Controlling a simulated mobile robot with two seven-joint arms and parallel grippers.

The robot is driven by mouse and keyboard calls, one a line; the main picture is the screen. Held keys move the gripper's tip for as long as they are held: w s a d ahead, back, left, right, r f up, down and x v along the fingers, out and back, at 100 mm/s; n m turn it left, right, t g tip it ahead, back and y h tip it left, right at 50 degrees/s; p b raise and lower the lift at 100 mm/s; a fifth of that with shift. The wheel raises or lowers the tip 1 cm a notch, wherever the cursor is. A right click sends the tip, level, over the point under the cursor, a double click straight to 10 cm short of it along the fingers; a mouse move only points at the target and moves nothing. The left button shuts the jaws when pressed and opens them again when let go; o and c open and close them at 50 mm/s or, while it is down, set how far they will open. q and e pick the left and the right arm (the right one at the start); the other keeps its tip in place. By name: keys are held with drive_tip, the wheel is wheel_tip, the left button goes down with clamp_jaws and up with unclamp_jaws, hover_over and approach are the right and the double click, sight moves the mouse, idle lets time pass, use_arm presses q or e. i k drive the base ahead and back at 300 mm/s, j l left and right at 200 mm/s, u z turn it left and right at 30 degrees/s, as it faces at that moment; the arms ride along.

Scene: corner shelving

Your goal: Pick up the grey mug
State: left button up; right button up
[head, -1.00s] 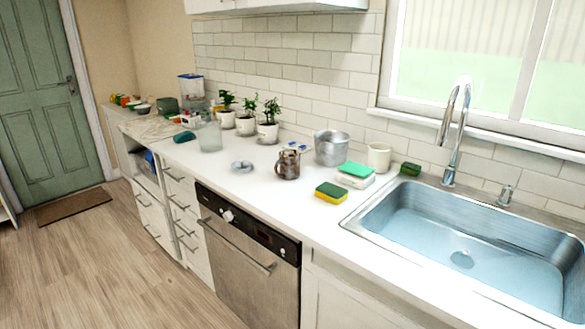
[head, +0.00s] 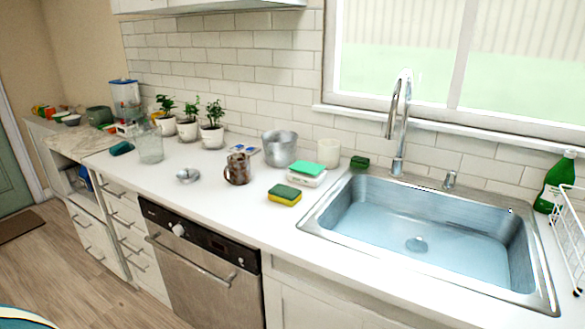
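A mug (head: 237,170) with a mottled brown and grey surface stands upright on the white counter (head: 225,210), left of the sink. It is the only patterned mug in view, and I cannot tell if it is the grey mug. A grey metal pot (head: 279,150) stands behind it to the right, and a pale cream cup (head: 327,152) stands further right near the wall. Neither of my grippers is in view.
A yellow-green sponge (head: 285,195) and a green-topped white stack (head: 306,174) lie right of the mug. A small grey dish (head: 188,176) lies left. The sink (head: 420,235), faucet (head: 399,130), green bottle (head: 556,180) and dish rack (head: 572,235) are at the right. The counter's front strip is clear.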

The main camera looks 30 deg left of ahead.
sight(238, 167)
drive_tip(key=j+z, duration=0.4)
drive_tip(key=k+j+z, duration=0.1)
drive_tip(key=j+z, duration=0.25)
drive_tip(key=j, duration=0.25)
drive_tip(key=k+j+z, duration=0.15)
drive_tip(key=j, duration=0.2)
drive_tip(key=j+z, duration=0.1)
drive_tip(key=j, duration=0.25)
drive_tip(key=k+j+z, duration=0.15)
drive_tip(key=j, duration=0.2)
drive_tip(key=k+j, duration=0.1)
drive_tip(key=j, duration=0.25)
drive_tip(key=k+j, duration=0.15)
drive_tip(key=j, duration=0.2)
drive_tip(key=k+j, duration=0.1)
drive_tip(key=j, duration=0.25)
drive_tip(key=z, duration=0.05)
